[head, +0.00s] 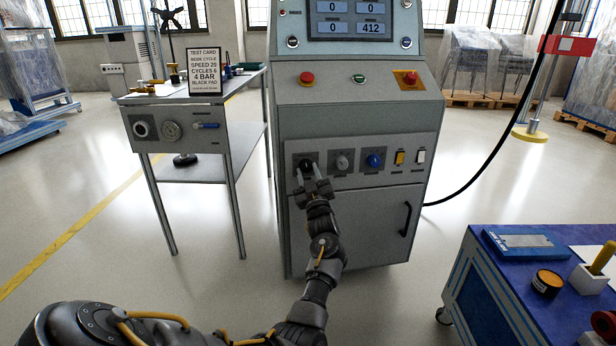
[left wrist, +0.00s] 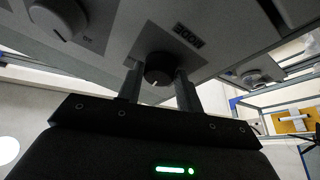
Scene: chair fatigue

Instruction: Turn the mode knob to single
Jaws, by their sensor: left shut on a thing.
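The black mode knob (left wrist: 158,70) sits on the lower panel of the grey control cabinet (head: 357,120), with the word MODE beside it in the left wrist view. In the head view the knob (head: 306,163) is the leftmost control of its row and is partly covered by my gripper. My left gripper (head: 311,178) is shut on the knob, with one finger on each side; it also shows in the left wrist view (left wrist: 158,88). The setting the knob points to cannot be read. My right gripper is not in view.
A grey knob (head: 342,162), a blue knob (head: 375,160) and two switches sit to the right on the panel. A side table (head: 200,165) with a test card (head: 205,72) stands left. A blue workbench (head: 500,290) stands at the lower right.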

